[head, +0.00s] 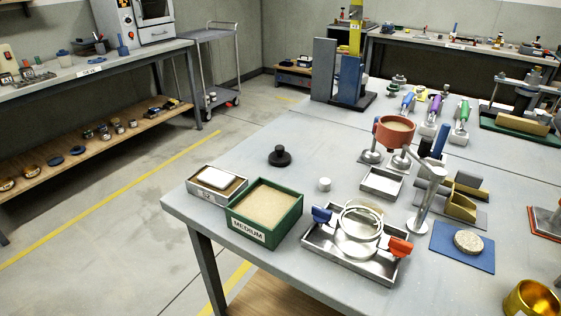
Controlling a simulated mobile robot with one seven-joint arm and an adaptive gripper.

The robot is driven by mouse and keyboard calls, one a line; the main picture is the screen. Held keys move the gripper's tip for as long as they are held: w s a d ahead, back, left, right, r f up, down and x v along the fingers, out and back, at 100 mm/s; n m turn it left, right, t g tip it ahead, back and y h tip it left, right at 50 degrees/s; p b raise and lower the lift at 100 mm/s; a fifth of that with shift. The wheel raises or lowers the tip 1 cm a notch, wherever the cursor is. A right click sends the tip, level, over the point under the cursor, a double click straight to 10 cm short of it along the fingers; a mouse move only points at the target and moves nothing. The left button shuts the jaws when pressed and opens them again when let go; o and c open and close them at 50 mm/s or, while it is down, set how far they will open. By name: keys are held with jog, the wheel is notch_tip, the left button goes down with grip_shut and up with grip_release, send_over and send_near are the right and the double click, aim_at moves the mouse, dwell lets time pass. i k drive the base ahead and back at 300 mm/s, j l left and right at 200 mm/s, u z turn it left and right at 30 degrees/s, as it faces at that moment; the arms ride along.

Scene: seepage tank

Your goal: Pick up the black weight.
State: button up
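The black weight (280,157) is a small, dark, round piece with a narrower knob on top. It stands upright on the grey table (300,139), near the table's left edge, behind the green box of sand. Nothing touches it. My gripper does not show in the head view.
In front of the weight are a green box labelled MEDIUM (240,220), a grey tray with a white block (205,193) and a small white cylinder (324,184). To the right are an orange bowl on a stand (394,138) and a metal tray (318,237). Table around the weight is clear.

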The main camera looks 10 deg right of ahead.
aim_at(279, 157)
jog(key=k+l+z, duration=0.2)
jog(key=k, duration=0.4)
jog(key=j+z, duration=0.15)
jog(key=z, duration=1.35)
jog(key=k+j+z, duration=0.1)
jog(key=j, duration=0.25)
jog(key=k+j+z, duration=0.1)
jog(key=j, duration=0.2)
jog(key=k+j+z, duration=0.1)
jog(key=j, duration=0.55)
jog(key=k+j, duration=0.15)
jog(key=j, duration=0.25)
jog(key=i, duration=0.1)
